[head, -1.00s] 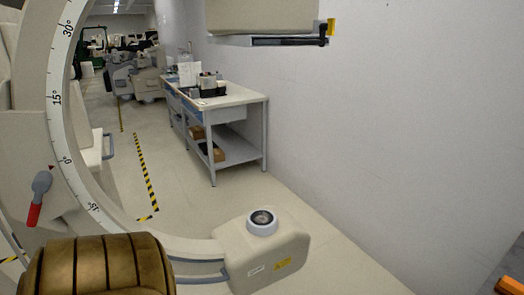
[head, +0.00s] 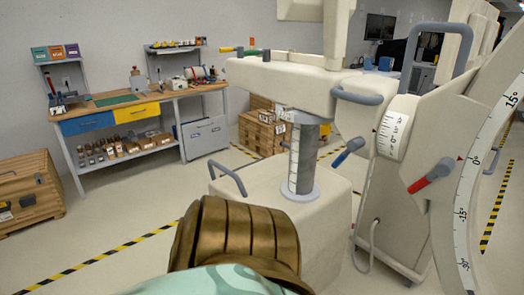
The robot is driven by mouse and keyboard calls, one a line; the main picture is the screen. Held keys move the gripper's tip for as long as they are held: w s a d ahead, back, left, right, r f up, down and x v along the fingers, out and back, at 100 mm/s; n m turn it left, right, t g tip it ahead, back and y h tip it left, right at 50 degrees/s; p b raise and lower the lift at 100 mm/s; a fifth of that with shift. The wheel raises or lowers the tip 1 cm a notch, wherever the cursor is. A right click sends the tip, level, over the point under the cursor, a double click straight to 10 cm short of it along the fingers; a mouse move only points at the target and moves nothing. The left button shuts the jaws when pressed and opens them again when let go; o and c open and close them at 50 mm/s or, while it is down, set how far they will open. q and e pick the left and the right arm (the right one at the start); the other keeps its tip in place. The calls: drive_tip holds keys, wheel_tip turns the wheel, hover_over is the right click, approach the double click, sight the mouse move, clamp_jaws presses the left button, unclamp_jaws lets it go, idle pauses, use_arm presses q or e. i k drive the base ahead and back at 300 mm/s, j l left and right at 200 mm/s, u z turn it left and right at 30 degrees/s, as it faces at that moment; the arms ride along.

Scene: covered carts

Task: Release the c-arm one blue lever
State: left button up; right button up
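The c-arm (head: 300,75) stands in the middle and right of the head view, a cream machine on a white base. Its blue lever (head: 348,152) has a grey root and sticks out to the lower left beside the round angle scale. A red lever (head: 432,175) with a grey end sits on the side panel to the right. The big curved arc (head: 480,175) with degree marks is at the right edge. Neither gripper shows. A ribbed bronze part of my own body fills the bottom centre, apart from the levers in the picture.
A grey handle (head: 228,176) rises from the c-arm's base (head: 310,225), and a large grey handle (head: 440,52) stands at its top. A workbench (head: 145,97) with drawers is at the back left. A wooden crate (head: 28,190) is at the left edge. Striped floor lines surround open floor.

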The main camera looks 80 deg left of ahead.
sight(353, 145)
drive_tip(key=l+u, duration=0.1)
drive_tip(key=u, duration=1.95)
